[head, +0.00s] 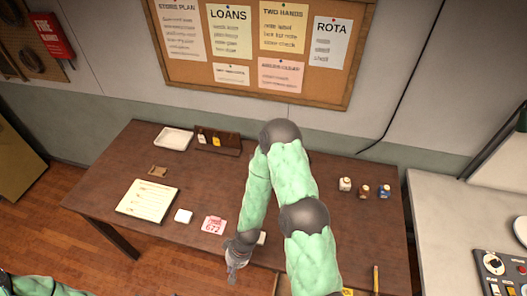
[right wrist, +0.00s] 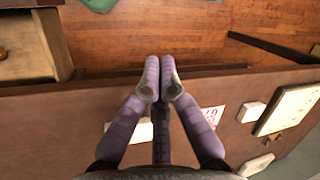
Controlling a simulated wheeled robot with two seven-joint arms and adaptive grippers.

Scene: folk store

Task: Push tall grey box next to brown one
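I see no tall grey box in either view. A low brown box-like rack (head: 230,143) with small white and yellow items stands at the back of the desk; I cannot tell whether it is the task's brown box. My right gripper (head: 233,270) is over the desk's front edge, fingers pointing down. In the right wrist view its fingertips (right wrist: 160,78) are together with nothing visible between them. A white item (right wrist: 142,131) lies partly hidden behind the fingers. My left gripper is not in view; only a bit of my green left arm shows at lower left.
The brown desk (head: 110,190) holds a white tray (head: 174,139), a paper sheet (head: 147,200), a white block (head: 183,216), a pink card (head: 214,225) and small bottles (head: 364,191). An open drawer (right wrist: 28,42) shows at left in the wrist view. A grey counter (head: 440,215) stands right.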

